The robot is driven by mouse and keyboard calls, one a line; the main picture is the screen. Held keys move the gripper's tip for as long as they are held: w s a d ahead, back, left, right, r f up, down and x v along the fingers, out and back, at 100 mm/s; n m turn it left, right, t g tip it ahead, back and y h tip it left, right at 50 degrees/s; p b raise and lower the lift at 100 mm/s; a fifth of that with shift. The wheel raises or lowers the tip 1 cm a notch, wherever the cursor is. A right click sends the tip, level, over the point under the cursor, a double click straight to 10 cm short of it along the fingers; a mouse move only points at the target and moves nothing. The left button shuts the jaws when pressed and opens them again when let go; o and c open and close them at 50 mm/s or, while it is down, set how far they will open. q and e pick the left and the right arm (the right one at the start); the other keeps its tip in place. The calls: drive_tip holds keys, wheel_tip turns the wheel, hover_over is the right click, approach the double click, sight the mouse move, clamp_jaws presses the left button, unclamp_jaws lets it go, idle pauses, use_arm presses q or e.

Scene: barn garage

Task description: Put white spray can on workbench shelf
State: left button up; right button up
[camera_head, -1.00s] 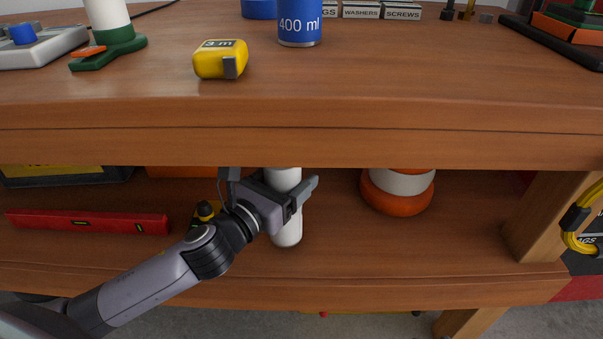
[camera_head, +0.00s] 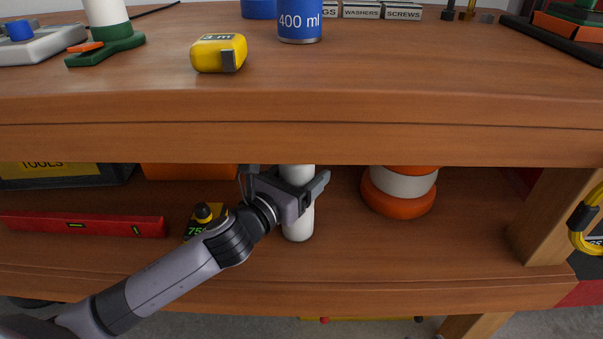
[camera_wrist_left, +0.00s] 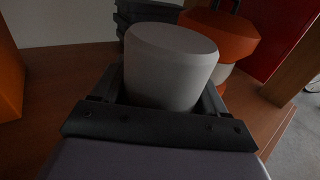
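The white spray can (camera_head: 299,222) is upright at the lower shelf (camera_head: 350,262) of the workbench, its upper end hidden behind the bench top's front edge. I cannot tell for certain whether its base touches the shelf. My left gripper (camera_head: 304,193) is around the can's middle, one finger on each side, and looks shut on it. In the left wrist view the can (camera_wrist_left: 170,68) fills the space between the fingers. My right gripper is not in view.
An orange and white rounded object (camera_head: 400,190) stands right of the can. A red level (camera_head: 85,223), a yellow and black item (camera_head: 203,215) and a tools box (camera_head: 60,172) lie left. The bench top (camera_head: 330,100) overhangs the shelf.

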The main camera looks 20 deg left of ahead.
use_arm(q)
drive_tip(key=o, duration=0.4)
drive_tip(key=shift+r, duration=0.15)
drive_tip(key=p+v, duration=0.1)
drive_tip(key=v, duration=1.1)
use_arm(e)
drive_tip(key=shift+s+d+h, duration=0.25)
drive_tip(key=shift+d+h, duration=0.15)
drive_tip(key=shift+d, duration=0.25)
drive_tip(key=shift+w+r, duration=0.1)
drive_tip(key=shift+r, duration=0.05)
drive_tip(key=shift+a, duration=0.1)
